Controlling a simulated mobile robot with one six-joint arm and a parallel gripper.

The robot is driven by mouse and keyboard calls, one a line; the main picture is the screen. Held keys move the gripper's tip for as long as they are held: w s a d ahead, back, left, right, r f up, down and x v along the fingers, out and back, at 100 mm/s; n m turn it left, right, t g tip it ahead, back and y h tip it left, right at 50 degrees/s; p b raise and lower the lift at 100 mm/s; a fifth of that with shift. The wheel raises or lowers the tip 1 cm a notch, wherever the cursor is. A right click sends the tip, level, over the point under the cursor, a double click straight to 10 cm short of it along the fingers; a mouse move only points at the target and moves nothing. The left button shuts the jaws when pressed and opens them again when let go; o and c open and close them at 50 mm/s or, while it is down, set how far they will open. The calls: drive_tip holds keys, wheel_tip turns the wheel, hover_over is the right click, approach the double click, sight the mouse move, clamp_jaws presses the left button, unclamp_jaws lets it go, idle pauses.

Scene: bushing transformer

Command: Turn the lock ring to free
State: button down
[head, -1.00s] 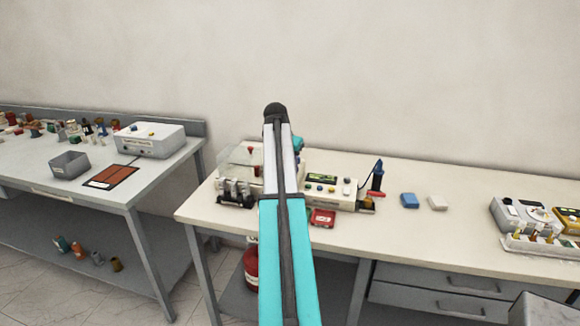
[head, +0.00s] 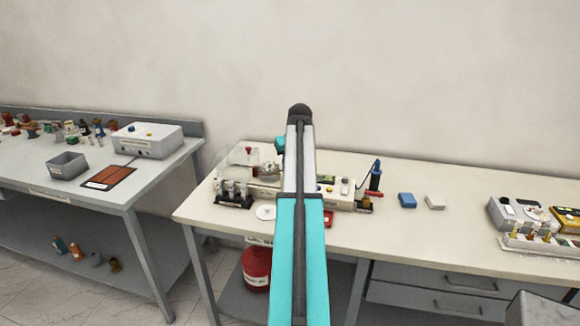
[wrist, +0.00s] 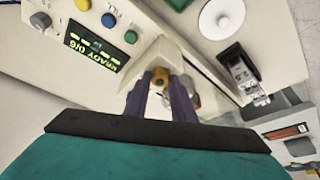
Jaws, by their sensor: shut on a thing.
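In the wrist view my gripper (wrist: 162,100) has its two dark fingers close together at a small brass-orange round part (wrist: 160,77) on the front of a cream device (wrist: 60,22). This part looks like the lock ring, but its edges and turn position are hidden by the fingers. The device's green display (wrist: 88,52) reads READY with digits after it, beside blue, yellow and green buttons. In the head view my arm hides the fingertips and the ring. The device shows there too, partly behind the arm (head: 335,192).
In the wrist view a white disc (wrist: 222,17) and a black-and-white clip-like part (wrist: 240,70) lie to the right. In the head view a clear cover (head: 238,160) stands left of my arm.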

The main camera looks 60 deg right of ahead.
drive_tip(key=shift+s+d+n+y, duration=0.1)
drive_tip(key=shift+n+y, duration=0.4)
drive_tip(key=shift+n, duration=0.7)
drive_tip(key=c, duration=1.5)
unclamp_jaws()
drive_tip(key=shift+s+b+v, duration=0.1)
drive_tip(key=shift+b+v, duration=0.65)
drive_tip(key=shift+v, duration=2.7)
drive_tip(key=shift+s+b+v, duration=0.15)
drive_tip(key=shift+b+v, duration=0.55)
drive_tip(key=shift+v, duration=2.7)
